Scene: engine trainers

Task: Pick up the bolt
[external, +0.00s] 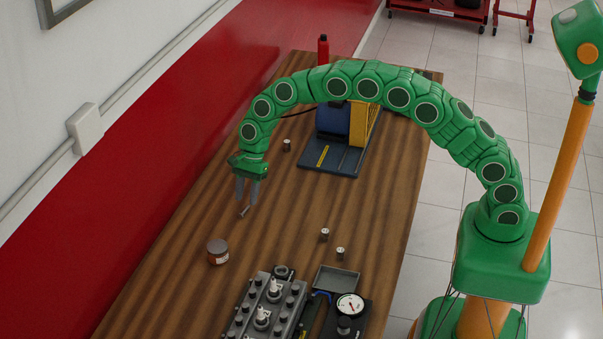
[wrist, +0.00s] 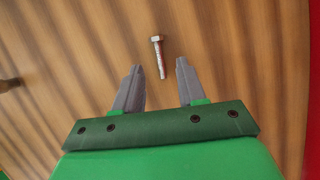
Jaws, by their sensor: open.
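The bolt (wrist: 159,58) is a small silver bolt with a hex head and a reddish tint on its shank. In the wrist view it lies on the wooden table just beyond the fingertips, in line with the gap between them. In the external view the bolt (external: 244,212) is a tiny light shape at the tips of my gripper (external: 245,203). My gripper points down over the table, open, and the wrist view also shows it (wrist: 158,68) with nothing between its grey fingers. I cannot tell its exact height above the bolt.
A brown jar (external: 218,252) stands near the gripper. Small metal cylinders (external: 325,235) (external: 287,145) stand on the table (external: 180,285). An engine block (external: 265,308), a grey tray (external: 337,279) and a dial gauge (external: 350,305) are at the front. A blue and yellow machine (external: 345,135) stands behind.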

